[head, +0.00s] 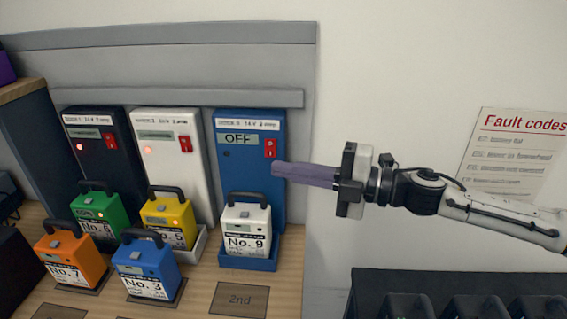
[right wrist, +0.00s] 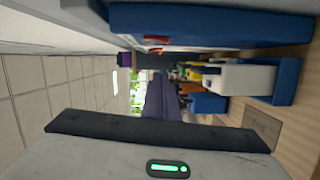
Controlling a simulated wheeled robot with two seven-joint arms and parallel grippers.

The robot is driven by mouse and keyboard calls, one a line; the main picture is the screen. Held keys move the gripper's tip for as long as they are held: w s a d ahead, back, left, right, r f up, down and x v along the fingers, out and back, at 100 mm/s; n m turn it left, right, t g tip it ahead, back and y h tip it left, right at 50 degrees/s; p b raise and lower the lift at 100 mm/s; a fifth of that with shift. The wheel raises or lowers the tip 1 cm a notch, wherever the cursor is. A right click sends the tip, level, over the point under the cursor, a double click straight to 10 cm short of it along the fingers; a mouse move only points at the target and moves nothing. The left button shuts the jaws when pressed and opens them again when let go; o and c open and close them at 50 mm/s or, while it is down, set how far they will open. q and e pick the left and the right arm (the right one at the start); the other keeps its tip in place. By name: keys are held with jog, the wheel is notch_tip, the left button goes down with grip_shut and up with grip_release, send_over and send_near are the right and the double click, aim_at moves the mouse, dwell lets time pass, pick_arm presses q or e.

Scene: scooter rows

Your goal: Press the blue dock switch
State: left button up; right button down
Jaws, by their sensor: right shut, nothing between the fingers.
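The blue dock (head: 249,180) stands at the right end of a row of docks against the wall. Its display (head: 238,138) reads OFF, and its red switch (head: 270,148) sits at the upper right of its front. A white battery No. 9 (head: 246,222) sits in its blue tray. My right gripper (head: 279,169) is shut and empty, pointing left, with its purple-grey fingertips just below the switch in the picture. I cannot tell whether they touch the dock. In the right wrist view the blue dock (right wrist: 215,25) runs along the top, beside the fingers (right wrist: 160,90). My left gripper is out of view.
A black dock (head: 90,150) and a white dock (head: 170,160) stand to the left. The plate marked 2nd (head: 240,299) is bare. A fault codes sheet (head: 515,155) hangs at right.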

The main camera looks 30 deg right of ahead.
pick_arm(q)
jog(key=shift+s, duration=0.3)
pick_arm(e)
jog(key=shift+w+d+f, duration=0.1)
jog(key=shift+w+d, duration=0.15)
jog(key=shift+w, duration=0.5)
jog(key=shift+w+d+f, duration=0.1)
jog(key=shift+w+d, duration=0.15)
jog(key=shift+w, duration=0.45)
jog(key=shift+w+d+f, duration=0.1)
jog(key=shift+w+d, duration=0.15)
jog(key=shift+w, duration=0.5)
